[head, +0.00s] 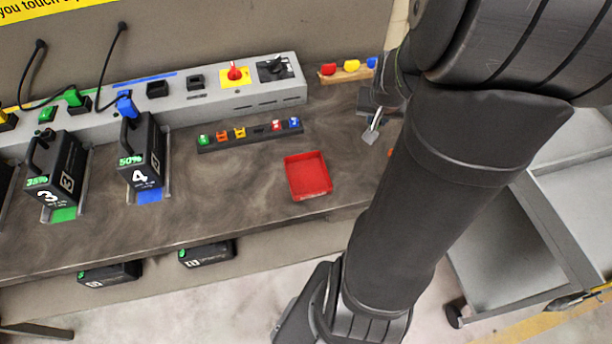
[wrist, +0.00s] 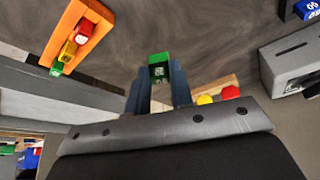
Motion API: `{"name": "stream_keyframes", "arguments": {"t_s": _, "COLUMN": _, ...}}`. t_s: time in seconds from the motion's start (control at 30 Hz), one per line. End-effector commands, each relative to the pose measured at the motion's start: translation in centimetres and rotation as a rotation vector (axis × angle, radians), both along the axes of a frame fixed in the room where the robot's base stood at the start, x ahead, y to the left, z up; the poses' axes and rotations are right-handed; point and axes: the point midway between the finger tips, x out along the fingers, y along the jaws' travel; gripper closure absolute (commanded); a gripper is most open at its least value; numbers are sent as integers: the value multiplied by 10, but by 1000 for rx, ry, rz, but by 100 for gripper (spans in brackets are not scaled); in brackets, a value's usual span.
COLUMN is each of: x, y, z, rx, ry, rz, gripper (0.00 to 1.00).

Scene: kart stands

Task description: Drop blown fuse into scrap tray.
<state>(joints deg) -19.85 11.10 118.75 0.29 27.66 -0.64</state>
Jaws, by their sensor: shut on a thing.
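My gripper (wrist: 160,82) is shut on a green fuse (wrist: 160,60) with a dark marked face, held between the two fingertips in the wrist view. I cannot tell from its look whether it is blown. In the head view my gripper (head: 374,122) is above the right end of the bench, to the right of the red scrap tray (head: 308,175) and apart from it. The fuse is not clear in that view. The tray looks empty and lies on the bench near its front edge; it is not in the wrist view.
A dark fuse strip (head: 250,135) with several coloured fuses lies left of my gripper. A wooden rack (head: 347,74) with coloured pieces stands behind. An orange holder (wrist: 78,32) with coloured fuses shows in the wrist view. Battery packs (head: 142,155) stand at left. Bench around the tray is clear.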

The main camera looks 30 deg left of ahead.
Motion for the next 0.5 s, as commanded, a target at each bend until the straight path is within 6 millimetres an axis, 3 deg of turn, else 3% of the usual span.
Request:
{"name": "stream_keyframes", "arguments": {"t_s": 0.2, "x": -75, "y": 42, "z": 15, "rx": 2, "ry": -4, "rz": 180, "gripper": 100}}
{"name": "stream_keyframes", "arguments": {"t_s": 0.4, "x": -136, "y": 60, "z": 20, "rx": 2, "ry": -2, "rz": 322, "gripper": 100}}
{"name": "stream_keyframes", "arguments": {"t_s": 0.5, "x": -157, "y": 63, "z": 20, "rx": 2, "ry": -2, "rz": 374, "gripper": 100}}
